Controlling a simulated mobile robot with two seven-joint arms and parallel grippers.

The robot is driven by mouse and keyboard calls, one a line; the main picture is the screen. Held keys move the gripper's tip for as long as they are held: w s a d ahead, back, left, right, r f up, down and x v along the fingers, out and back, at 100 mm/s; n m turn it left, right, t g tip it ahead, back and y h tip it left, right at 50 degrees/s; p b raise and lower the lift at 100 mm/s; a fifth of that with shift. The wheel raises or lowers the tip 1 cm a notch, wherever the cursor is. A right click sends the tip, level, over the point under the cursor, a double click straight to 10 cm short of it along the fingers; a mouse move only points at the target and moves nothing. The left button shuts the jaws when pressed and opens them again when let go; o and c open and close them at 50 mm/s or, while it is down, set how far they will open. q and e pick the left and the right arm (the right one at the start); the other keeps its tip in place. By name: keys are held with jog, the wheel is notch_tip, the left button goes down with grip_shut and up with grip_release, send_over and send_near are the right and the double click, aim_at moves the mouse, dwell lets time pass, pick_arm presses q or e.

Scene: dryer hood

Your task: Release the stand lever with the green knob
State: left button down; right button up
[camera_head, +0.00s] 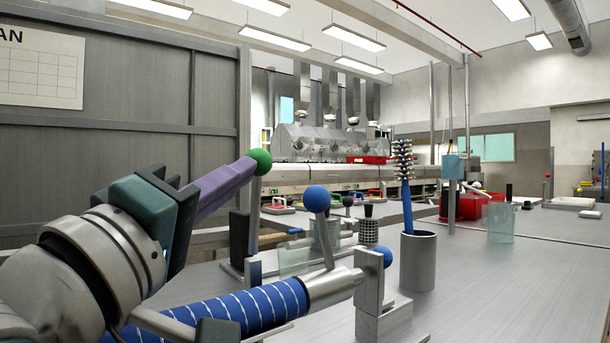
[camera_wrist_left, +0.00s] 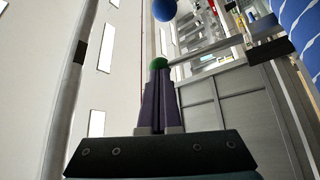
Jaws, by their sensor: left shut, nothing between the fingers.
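A green ball knob (camera_head: 260,161) shows at the tips of my left gripper (camera_head: 246,170). Its purple fingers are shut, with nothing between them, and reach up and right to the knob. In the left wrist view the green knob (camera_wrist_left: 159,63) also lies at the ends of the closed fingers (camera_wrist_left: 158,74). I cannot tell whether they touch it. A narrow upright bar (camera_head: 254,210) stands below the knob, partly hidden by the gripper. A metal bar (camera_wrist_left: 225,55) runs right from near the knob in the wrist view. My right gripper is not in view.
A blue-knobbed lever (camera_head: 317,199) stands right of the green knob. A blue striped hose-like cylinder (camera_head: 235,308) lies below, held near a metal bracket (camera_head: 369,295). A metal cup (camera_head: 417,262) holds a brush. Bench space at the right front is clear.

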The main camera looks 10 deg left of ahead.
pick_arm(q)
jog(key=n+p, duration=0.1)
jog(key=p, duration=0.1)
jog(key=w+a+n+g+y+p, duration=0.1)
jog(key=p, duration=0.2)
jog(key=a+n+p, duration=0.1)
jog(key=n+p, duration=0.1)
jog(key=p, duration=0.1)
jog(key=shift+w+a+r+g+y, duration=0.2)
jog(key=shift+w+r+g+y, duration=0.1)
jog(key=shift+w+g, duration=0.1)
jog(key=shift+s, duration=0.1)
